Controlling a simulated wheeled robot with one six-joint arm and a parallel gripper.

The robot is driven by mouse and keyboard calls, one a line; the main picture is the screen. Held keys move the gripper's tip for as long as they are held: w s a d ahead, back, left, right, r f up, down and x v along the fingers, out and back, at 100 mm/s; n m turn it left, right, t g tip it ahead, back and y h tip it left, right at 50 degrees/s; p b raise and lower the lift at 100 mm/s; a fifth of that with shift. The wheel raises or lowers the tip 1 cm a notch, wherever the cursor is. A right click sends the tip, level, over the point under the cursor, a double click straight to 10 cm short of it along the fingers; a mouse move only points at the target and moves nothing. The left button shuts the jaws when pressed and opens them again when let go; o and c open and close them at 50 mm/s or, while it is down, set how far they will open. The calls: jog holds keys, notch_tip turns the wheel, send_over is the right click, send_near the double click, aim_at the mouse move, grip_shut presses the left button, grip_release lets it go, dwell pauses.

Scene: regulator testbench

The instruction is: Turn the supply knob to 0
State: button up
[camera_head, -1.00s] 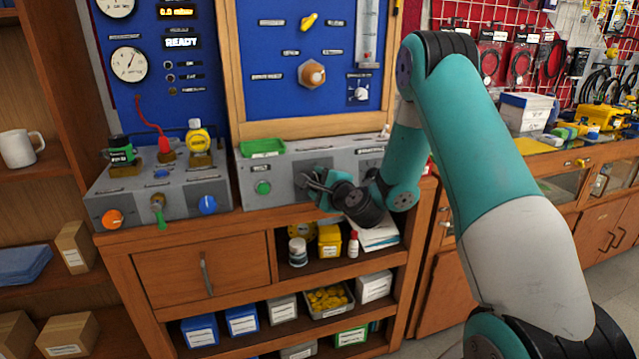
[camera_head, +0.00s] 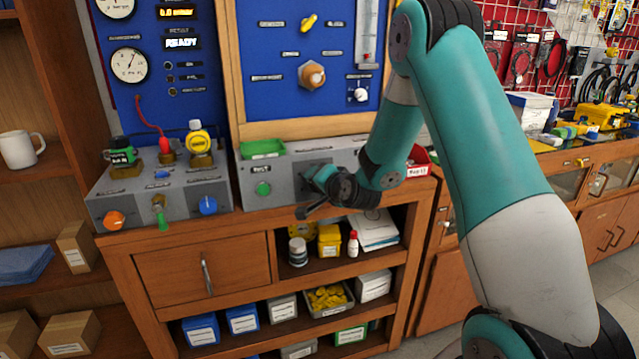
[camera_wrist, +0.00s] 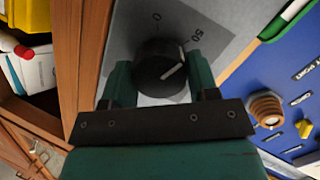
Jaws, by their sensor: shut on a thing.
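The supply knob (camera_wrist: 160,67) is a round black knob on a grey panel plate, seen in the wrist view with the labels 0 and 50 beside it. Its white pointer line slants to the upper right, towards the 50 side and away from the 0. My gripper (camera_wrist: 160,80) has its teal fingers on either side of the knob, shut on it. In the head view my gripper (camera_head: 318,182) is at the front of the grey bench panel (camera_head: 285,172), and it hides the knob there.
A green button (camera_head: 263,189) sits left of my gripper on the same panel. A green tray (camera_head: 262,148) and a red bin (camera_head: 417,164) stand near it. Shelves with bottles and boxes lie below the wooden bench edge. An orange knob (camera_head: 114,220) and a blue knob (camera_head: 208,205) are further left.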

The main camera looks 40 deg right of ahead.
jog(key=n+g+b, duration=0.1)
jog(key=n, duration=0.4)
jog(key=shift+a+h, duration=0.15)
jog(key=shift+h, duration=0.25)
jog(key=shift+n+h+b, duration=0.5)
jog(key=shift+n+b, duration=0.45)
jog(key=shift+n, duration=0.85)
jog(key=o, duration=0.9)
jog(key=shift+r, duration=0.15)
jog(key=shift+r+b+v, duration=0.15)
jog(key=shift+b+v, duration=1.75)
jog(key=shift+v, duration=2.4)
jog(key=shift+r+b+v, duration=0.15)
jog(key=shift+b+v, duration=1.7)
jog(key=shift+v, duration=2.45)
